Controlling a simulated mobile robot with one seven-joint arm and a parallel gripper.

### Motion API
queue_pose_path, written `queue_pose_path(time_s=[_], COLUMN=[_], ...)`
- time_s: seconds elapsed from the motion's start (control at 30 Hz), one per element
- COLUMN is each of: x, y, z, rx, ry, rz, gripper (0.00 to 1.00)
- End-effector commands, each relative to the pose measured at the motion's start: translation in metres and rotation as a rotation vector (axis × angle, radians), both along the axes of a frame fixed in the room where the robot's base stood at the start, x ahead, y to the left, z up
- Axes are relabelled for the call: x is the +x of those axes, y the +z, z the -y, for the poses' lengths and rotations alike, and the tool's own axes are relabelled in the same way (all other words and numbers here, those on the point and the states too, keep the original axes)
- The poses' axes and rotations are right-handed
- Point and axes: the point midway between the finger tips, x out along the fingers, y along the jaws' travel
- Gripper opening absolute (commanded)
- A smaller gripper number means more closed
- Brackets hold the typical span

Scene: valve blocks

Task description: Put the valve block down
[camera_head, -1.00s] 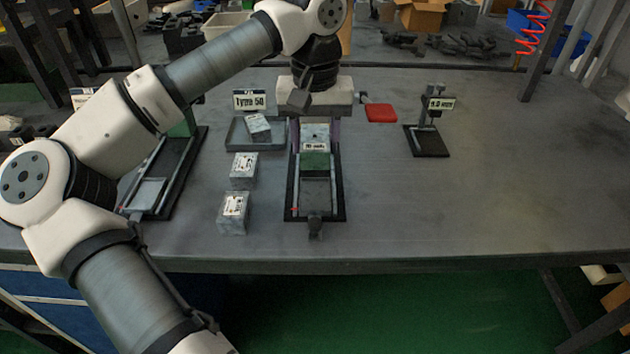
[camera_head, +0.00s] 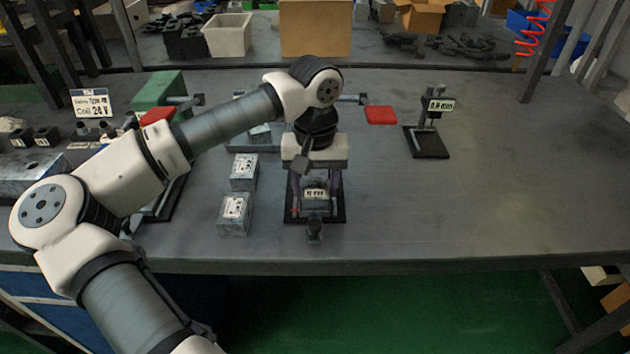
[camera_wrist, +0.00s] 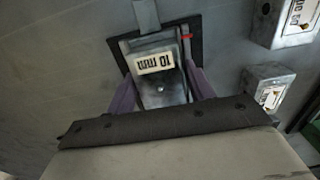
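The valve block (camera_head: 315,203) is a grey block with a white label reading about 10 mm. It sits between the two purple fingers of my gripper (camera_head: 316,188), over the front part of a black-based fixture (camera_head: 339,216). In the wrist view the block (camera_wrist: 159,88) fills the space between the fingers of my gripper (camera_wrist: 162,85), which look shut on it. A red mark on the fixture (camera_wrist: 186,37) shows just beyond the block. Whether the block touches the fixture's bottom I cannot tell. My wrist hides the fixture's rear.
Two loose labelled blocks, one rear (camera_head: 244,171) and one front (camera_head: 235,213), stand left of the fixture. A sign stand (camera_head: 430,143) and a red pad (camera_head: 380,115) are at right. A green machine (camera_head: 160,92) is at left. The table's right side is clear.

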Motion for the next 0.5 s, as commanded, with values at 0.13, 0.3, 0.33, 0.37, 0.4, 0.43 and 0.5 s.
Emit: queue_pose_path(time_s=[0.13,0.3,0.33,0.37,0.4,0.43,0.5], x=[0.0,0.001,0.001,0.001,0.001,0.001,0.001], y=[0.001,0.002,0.002,0.002,0.004,0.006,0.014], z=[0.0,0.0,0.0,0.0,0.0,0.0,0.0], rx=[0.0,0.0,0.0,0.0,0.0,0.0,0.001], ry=[0.0,0.0,0.0,0.0,0.0,0.0,0.0], rz=[0.003,0.004,0.005,0.005,0.005,0.006,0.008], gripper=[0.67,0.67,0.67,0.67,0.67,0.67,0.67])
